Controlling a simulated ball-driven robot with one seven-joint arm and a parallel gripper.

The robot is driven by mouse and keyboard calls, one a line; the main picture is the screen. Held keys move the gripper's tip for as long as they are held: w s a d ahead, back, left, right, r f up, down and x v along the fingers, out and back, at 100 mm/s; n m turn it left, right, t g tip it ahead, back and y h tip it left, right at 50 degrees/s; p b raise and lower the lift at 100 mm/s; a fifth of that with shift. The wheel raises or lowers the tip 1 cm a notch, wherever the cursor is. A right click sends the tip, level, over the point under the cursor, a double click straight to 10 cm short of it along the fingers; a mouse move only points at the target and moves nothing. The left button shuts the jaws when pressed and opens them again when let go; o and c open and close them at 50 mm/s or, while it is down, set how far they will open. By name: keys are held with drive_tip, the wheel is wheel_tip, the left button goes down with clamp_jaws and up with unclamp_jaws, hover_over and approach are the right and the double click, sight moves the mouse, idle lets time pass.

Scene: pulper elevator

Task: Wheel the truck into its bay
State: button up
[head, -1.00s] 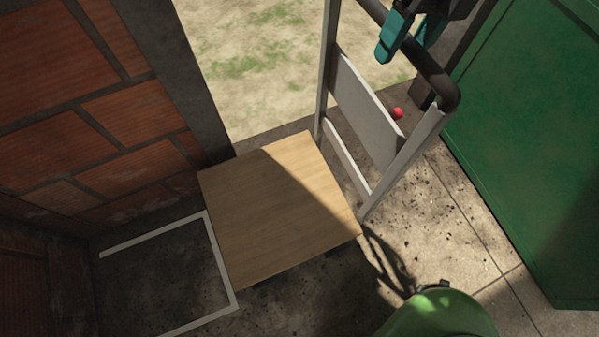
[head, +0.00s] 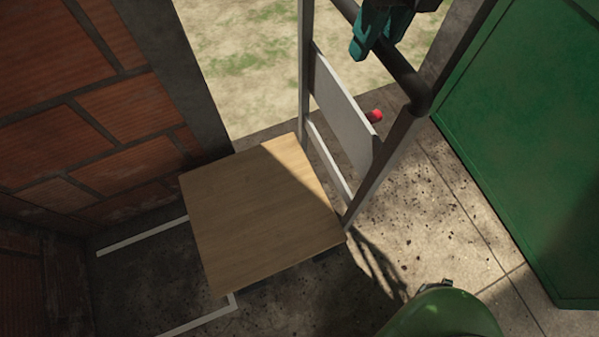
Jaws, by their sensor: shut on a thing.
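The truck has a flat wooden deck (head: 262,215) and an upright frame with a grey panel (head: 343,108) and a dark push bar (head: 408,82). My gripper (head: 372,40), with teal fingers, is shut on the push bar at the top of the picture. The bay is a white line outline (head: 145,237) on the dark floor in the left corner. The deck lies partly over the bay's right side and hides part of its outline. The rest of the deck is outside, to the right. The wheels are mostly hidden under the deck.
A brick wall (head: 75,120) and dark post stand to the left and behind the bay. A green cabinet or door (head: 530,150) stands at right. A small red object (head: 375,116) shows behind the panel. A green rounded thing (head: 440,315) is at the bottom. Speckled floor lies between.

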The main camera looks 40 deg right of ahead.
drive_tip(key=w+a+b, duration=0.1)
drive_tip(key=a+b, duration=0.1)
drive_tip(key=a, duration=0.4)
drive_tip(key=shift+w+a, duration=0.15)
drive_tip(key=shift+w, duration=0.25)
drive_tip(key=shift+a, duration=0.1)
drive_tip(key=w+a+b, duration=0.3)
drive_tip(key=a+b, duration=0.2)
drive_tip(key=a, duration=0.6)
drive_tip(key=shift+w+a, duration=0.15)
drive_tip(key=shift+w, duration=0.05)
